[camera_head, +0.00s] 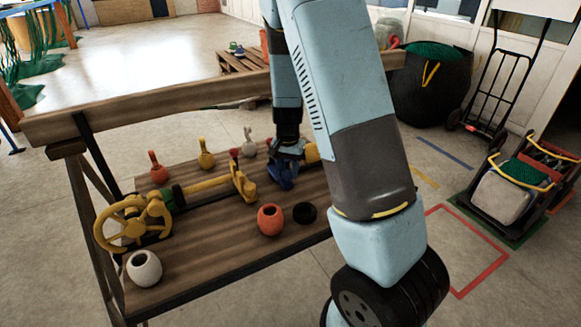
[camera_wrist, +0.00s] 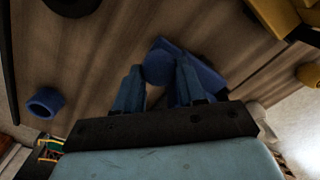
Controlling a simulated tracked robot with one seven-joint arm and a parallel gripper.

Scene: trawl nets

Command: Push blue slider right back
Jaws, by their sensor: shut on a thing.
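The blue slider (camera_head: 283,179) sits on the wooden bench, near the right end of the yellow rail (camera_head: 205,186). My gripper (camera_head: 289,153) reaches down onto it from above, and my arm covers part of the area. In the wrist view, my gripper's two blue fingers (camera_wrist: 157,85) are shut on the blue slider (camera_wrist: 207,74). A rounded part of the slider shows between the fingertips, and an angled part extends to the right. How the slider meets the rail is hidden.
A raised wooden beam (camera_head: 150,106) runs along the back.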

